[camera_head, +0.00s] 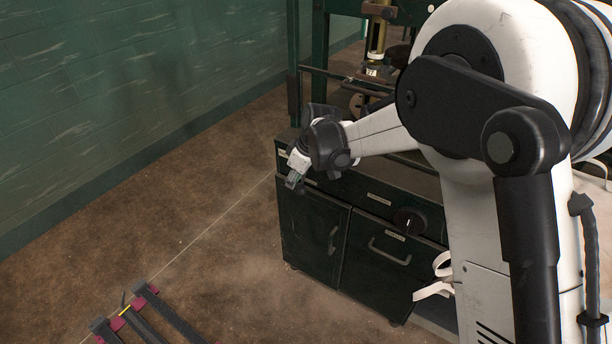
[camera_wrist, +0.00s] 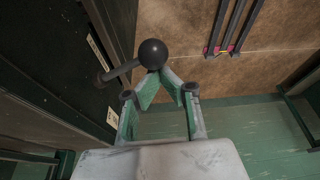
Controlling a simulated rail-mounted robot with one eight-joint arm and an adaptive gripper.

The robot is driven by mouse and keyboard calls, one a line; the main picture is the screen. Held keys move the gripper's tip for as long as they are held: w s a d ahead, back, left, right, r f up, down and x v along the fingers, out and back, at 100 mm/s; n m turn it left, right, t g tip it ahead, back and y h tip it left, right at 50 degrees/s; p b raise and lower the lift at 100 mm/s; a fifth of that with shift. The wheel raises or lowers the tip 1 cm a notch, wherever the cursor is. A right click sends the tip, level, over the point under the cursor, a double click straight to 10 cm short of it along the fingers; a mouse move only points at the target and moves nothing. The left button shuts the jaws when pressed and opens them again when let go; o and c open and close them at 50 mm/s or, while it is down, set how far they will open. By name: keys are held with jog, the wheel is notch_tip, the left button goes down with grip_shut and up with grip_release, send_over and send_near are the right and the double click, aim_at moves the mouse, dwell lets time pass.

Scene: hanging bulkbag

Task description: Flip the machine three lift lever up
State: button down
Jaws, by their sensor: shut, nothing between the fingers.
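In the wrist view, a lever with a black ball knob (camera_wrist: 152,53) sticks out from the dark panel at left on a short rod (camera_wrist: 122,72). My gripper (camera_wrist: 163,74) has green, worn fingers whose tips come together right at the knob, with nothing between them. The knob overlaps the tips in the picture; I cannot tell whether they touch. In the head view, my gripper (camera_head: 294,182) is at the upper left front corner of the dark green machine cabinet (camera_head: 312,230). The lever cannot be made out there.
The cabinet front has a black round dial (camera_head: 410,220), a door handle (camera_head: 389,252) and small labels. Dark bars with red ends (camera_head: 140,300) lie on the brown floor, which is otherwise clear left of the cabinet. A green wall (camera_head: 130,90) stands at far left.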

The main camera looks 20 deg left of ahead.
jog(key=shift+d, duration=0.45)
dwell(0.4)
notch_tip(320, 180, up, 10)
jog(key=p, duration=0.2)
jog(key=shift+a+p, duration=0.3)
jog(key=shift+p, duration=0.05)
jog(key=shift+s, duration=0.1)
dwell(0.5)
